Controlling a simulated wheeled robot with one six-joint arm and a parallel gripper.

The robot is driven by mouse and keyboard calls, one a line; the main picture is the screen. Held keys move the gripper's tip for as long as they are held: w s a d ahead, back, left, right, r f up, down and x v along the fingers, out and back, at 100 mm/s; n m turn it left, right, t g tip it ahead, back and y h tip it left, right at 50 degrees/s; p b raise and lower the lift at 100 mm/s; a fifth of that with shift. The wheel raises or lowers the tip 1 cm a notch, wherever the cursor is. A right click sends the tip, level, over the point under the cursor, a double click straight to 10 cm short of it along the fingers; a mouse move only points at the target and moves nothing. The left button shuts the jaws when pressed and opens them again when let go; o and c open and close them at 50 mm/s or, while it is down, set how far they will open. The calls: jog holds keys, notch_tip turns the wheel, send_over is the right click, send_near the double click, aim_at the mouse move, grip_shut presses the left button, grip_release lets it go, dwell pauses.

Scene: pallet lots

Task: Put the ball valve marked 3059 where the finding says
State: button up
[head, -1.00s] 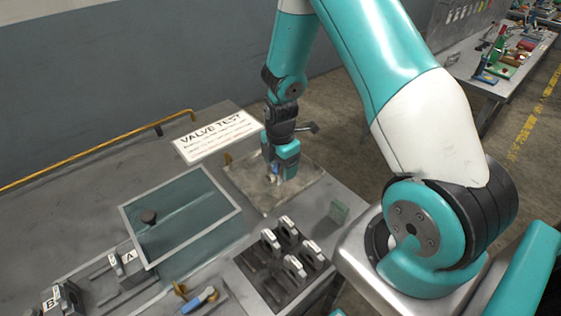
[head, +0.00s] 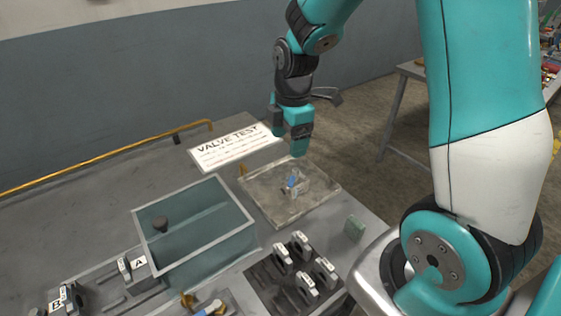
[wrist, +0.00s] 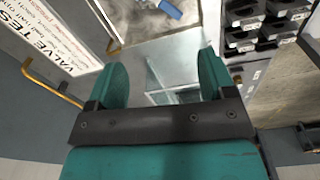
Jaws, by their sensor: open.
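A small ball valve with a blue handle (head: 292,182) lies on the square, stained grey tray (head: 262,198) at the far right of the bench; its marking is not legible. My gripper (head: 290,146) hangs above the tray's back edge, apart from the valve. In the wrist view my gripper (wrist: 162,82) has its two fingers wide apart with nothing held between them. A blue handle (wrist: 170,9) shows at the top edge there. A second valve with a blue handle and brass end (head: 208,307) lies at the front edge of the head view, partly cut off.
An open glass-sided tank (head: 200,262) is to the left. A black rack (head: 268,283) holds several dark clamps. Stands marked A (head: 139,263) and B (head: 62,294) are front left.

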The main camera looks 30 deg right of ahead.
jog(key=s+a+r+m+y, duration=0.1)
jog(key=s+a+r+m, duration=0.4)
jog(key=s+a, duration=0.3)
jog(key=s+a+r+m+y, duration=0.2)
jog(key=s+a+r+m, duration=0.2)
jog(key=s+a, duration=0.5)
notch_tip(320, 180, up, 2)
jog(key=shift+s+r+m+y, duration=0.15)
jog(key=shift+s+m+y, duration=0.2)
jog(key=shift+s, duration=0.8)
